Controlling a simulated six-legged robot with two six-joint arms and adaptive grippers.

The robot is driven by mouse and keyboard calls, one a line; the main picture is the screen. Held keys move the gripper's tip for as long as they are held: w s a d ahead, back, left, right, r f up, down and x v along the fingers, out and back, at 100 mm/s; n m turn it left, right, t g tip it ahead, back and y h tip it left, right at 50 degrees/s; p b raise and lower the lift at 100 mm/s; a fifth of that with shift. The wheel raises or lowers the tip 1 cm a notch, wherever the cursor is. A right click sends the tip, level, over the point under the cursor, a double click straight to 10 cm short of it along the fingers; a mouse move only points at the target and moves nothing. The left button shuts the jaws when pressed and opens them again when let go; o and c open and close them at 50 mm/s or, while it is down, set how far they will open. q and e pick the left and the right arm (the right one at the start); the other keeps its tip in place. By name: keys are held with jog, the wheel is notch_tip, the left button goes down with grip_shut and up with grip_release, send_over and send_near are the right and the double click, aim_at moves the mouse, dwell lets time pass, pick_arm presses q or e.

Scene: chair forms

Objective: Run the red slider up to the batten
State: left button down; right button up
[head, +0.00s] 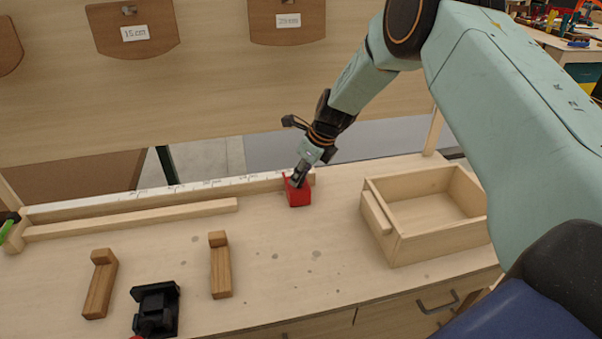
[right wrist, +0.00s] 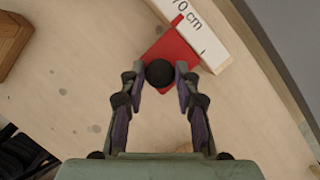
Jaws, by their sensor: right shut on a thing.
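The red slider (head: 299,196) sits at the right end of the white-faced rule (head: 216,184) along the back of the bench. The wrist view shows the slider (right wrist: 172,48) with a black knob (right wrist: 159,73) on top, against the rule (right wrist: 207,32) near a "70 cm" mark. My right gripper (head: 299,177) is shut on the knob; its fingers (right wrist: 160,82) stand either side of it. The batten (head: 130,218), a long pale strip, lies in front of the rule. Its right end is left of the slider, with a clear gap.
An open wooden box (head: 410,242) stands to the right. A black and green piece (head: 8,224) is at the left edge.

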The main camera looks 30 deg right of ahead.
jog(key=shift+s+d, duration=0.1)
jog(key=shift+d, duration=0.1)
grip_shut()
jog(key=shift+a, duration=0.2)
jog(key=w+a+p, duration=0.3)
jog(key=a, duration=1)
jog(key=shift+w, duration=0.25)
jog(key=o, duration=0.8)
grip_release()
jog(key=v, duration=1.2)
